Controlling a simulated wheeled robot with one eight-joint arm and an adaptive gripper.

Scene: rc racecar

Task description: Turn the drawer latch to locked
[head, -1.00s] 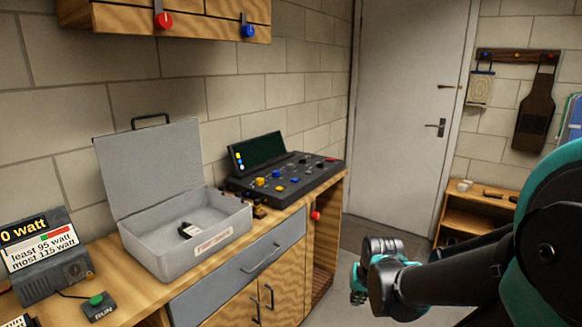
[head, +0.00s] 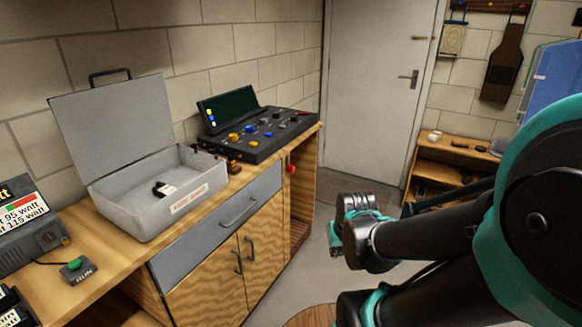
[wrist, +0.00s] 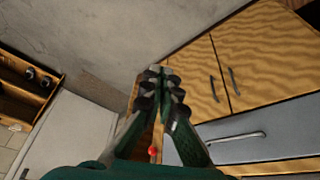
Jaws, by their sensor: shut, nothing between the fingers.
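The grey drawer front (head: 215,228) with a dark bar handle is closed below the workbench top. A small red knob (head: 291,169) sits on the cabinet front just right of the drawer; I cannot tell for sure that it is the latch, nor how it is set. The knob also shows in the wrist view (wrist: 152,151), with the drawer front (wrist: 240,138) at lower right. My gripper (head: 338,240) is in the air to the right of the cabinet, apart from the knob. In the wrist view my gripper (wrist: 160,72) has its fingers together, holding nothing.
An open grey case (head: 160,200) and a control panel (head: 255,135) stand on the workbench. Wooden doors (head: 240,262) are below the drawer. A low wooden shelf (head: 455,155) stands beyond, by the white door (head: 375,100). The floor before the cabinet looks mostly clear.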

